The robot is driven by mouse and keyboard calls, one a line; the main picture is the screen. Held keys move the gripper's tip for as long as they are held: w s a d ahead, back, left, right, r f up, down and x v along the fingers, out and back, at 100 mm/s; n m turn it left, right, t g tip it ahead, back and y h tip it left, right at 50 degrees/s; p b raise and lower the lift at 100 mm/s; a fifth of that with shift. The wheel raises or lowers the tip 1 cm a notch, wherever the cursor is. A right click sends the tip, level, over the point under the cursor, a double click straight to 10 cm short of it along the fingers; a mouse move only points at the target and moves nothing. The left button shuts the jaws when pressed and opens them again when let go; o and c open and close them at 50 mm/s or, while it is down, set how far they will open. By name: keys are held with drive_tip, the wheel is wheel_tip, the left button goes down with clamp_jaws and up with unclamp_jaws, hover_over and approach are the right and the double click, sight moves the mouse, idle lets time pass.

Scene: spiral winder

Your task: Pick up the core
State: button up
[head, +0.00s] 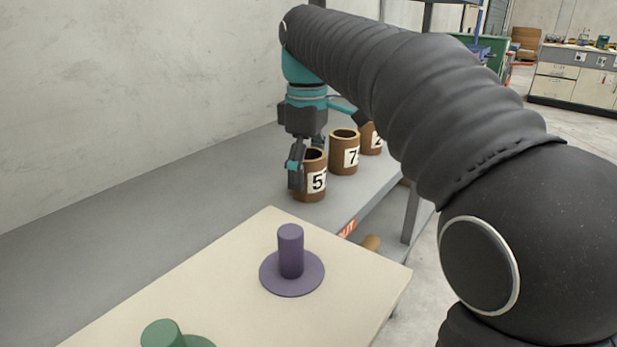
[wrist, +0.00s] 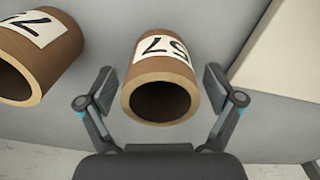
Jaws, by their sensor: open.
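Three brown cardboard cores stand on a grey shelf (head: 225,165) by the wall in the head view. The nearest core (head: 309,190) has a white label reading 5, its edge turned out of sight. My gripper (head: 305,165) is at this core, pointing down. In the wrist view my gripper (wrist: 160,88) is open, one finger on each side of this core (wrist: 165,88), with gaps to both fingers. Its hollow end faces the camera. The second core, labelled 7 (head: 343,140), also shows at the left of the wrist view (wrist: 28,88). The third core (head: 371,146) is partly hidden by my arm.
A cream table (head: 215,255) stands in front of the shelf, with a purple peg on a round base (head: 291,260) and a green one (head: 162,335), cut by the frame edge. Its edge shows at right in the wrist view (wrist: 285,55). The shelf's left is clear.

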drive_tip(key=shift+f, duration=0.55)
drive_tip(key=c, duration=1.2)
